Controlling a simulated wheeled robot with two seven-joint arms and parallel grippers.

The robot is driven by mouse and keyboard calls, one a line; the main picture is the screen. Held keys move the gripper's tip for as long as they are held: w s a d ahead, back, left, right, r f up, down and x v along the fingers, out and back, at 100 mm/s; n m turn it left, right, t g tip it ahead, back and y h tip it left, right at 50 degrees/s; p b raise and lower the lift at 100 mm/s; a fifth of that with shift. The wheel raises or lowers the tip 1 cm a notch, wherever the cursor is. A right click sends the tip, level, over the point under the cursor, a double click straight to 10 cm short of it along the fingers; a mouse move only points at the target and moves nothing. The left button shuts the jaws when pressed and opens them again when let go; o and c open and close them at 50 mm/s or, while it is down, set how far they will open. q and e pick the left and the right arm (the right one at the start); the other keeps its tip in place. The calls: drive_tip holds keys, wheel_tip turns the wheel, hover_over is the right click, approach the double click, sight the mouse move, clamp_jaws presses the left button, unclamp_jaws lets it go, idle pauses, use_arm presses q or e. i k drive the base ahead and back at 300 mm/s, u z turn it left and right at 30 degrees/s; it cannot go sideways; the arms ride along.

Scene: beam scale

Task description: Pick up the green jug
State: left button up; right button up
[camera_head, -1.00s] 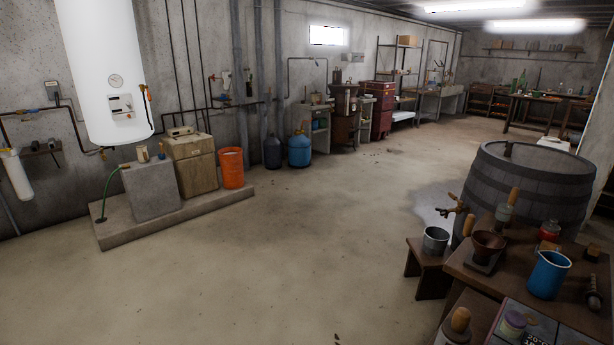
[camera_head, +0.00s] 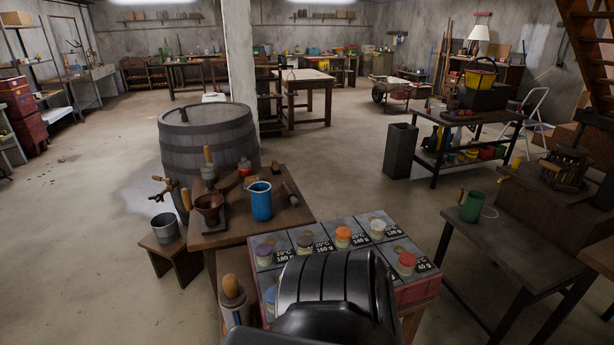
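The green jug (camera_head: 471,206) stands upright on a low dark wooden bench (camera_head: 515,250) at the right of the head view. Its handle is on its left side. Nothing of mine touches it. A black rounded part of my own body shows at the bottom middle of the view, in front of the labelled boxes. Neither gripper's fingers are in view.
A dark table (camera_head: 238,226) with a blue jug (camera_head: 261,201) stands left of several labelled boxes with jars (camera_head: 345,258). A barrel (camera_head: 208,148) stands behind it. Open floor lies between these boxes and the workbench (camera_head: 450,122).

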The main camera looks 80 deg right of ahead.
sight(470, 212)
drive_tip(key=z, duration=4.4)
